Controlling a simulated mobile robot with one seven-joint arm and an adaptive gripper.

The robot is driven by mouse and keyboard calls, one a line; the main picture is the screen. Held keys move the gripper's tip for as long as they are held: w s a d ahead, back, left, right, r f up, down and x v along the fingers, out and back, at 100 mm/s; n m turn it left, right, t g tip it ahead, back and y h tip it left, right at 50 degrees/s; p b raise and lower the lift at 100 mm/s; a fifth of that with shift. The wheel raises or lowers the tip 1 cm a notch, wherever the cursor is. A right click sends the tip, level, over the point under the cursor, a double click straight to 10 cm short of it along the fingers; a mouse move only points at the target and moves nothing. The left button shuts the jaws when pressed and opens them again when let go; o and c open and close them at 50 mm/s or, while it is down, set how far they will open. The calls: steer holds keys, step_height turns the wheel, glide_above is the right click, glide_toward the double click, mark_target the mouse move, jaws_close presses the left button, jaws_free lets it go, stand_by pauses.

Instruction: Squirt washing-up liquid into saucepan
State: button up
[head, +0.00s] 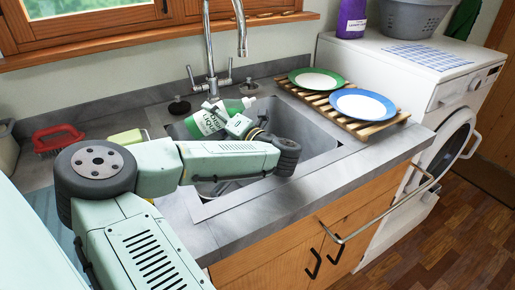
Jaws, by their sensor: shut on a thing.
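A green bottle with a white label reading "LIQUID" (207,123) is held tilted above the sink (312,138). My gripper (218,110) is shut on this washing-up liquid bottle, with its fingers across the bottle's middle. My forearm and wrist cover much of the sink's front left. Below the forearm, a bit of something metallic and dark (228,185) shows in the basin. I cannot tell if this is the saucepan, as most of it is hidden. No liquid stream can be made out.
A tall tap (209,50) rises behind the sink. A wooden rack (379,127) to the right holds a green-rimmed plate (315,79) and a blue-rimmed plate (362,105). A red brush (58,138) and a yellow-green sponge (125,137) lie left. The front counter edge is clear.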

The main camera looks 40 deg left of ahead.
steer(key=shift+r, duration=0.35)
stand_by(0.6)
steer(key=shift+s+a+r+m+t+y+p, duration=0.15)
steer(key=shift+r+m+y+p, duration=0.25)
steer(key=shift+r+m, duration=0.35)
steer(key=shift+s+r+m+t+y+p, duration=0.15)
steer(key=shift+r+m+y+p, duration=0.15)
steer(key=shift+r+m+y, duration=0.3)
stand_by(5.2)
